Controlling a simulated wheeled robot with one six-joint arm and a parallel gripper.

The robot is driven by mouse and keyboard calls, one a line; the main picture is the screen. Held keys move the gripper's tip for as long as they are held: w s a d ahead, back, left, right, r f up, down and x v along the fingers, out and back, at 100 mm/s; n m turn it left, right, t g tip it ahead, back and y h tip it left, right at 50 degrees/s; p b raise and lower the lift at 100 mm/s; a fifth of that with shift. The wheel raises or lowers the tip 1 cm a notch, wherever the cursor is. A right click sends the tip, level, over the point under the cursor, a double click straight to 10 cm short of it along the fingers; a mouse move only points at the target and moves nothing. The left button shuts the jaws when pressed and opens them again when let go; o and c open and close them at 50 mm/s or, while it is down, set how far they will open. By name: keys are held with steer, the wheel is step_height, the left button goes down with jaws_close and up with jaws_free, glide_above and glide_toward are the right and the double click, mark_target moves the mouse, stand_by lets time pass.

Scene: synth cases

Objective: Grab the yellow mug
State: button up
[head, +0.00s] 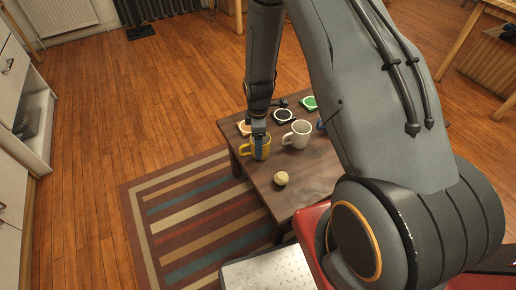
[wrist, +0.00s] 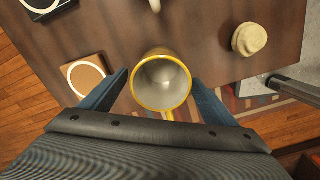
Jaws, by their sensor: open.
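The yellow mug (head: 265,150) stands upright on the low dark table (head: 318,178), near its left edge. In the wrist view I look down into the mug (wrist: 161,82); it has a yellow rim and a grey inside, and its handle points toward my palm. My gripper (head: 257,143) is open and down at the mug. In the wrist view the blue fingers of my gripper (wrist: 160,80) stand on either side of the mug, with a thin gap at the left; contact at the right is unclear. Part of the mug is hidden behind a finger in the head view.
A white mug (head: 299,134) stands to the right of the yellow one. A cream round object (head: 281,178) sits nearer the front. An orange-brown coaster (head: 243,128), a black coaster (head: 284,116) and a green coaster (head: 309,103) lie behind. A striped rug (head: 190,220) lies beneath.

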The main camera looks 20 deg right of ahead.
step_height(320, 180, down, 4)
steer(key=shift+a+r, duration=0.1)
steer(key=shift+r, duration=0.15)
steer(key=c, duration=1.3)
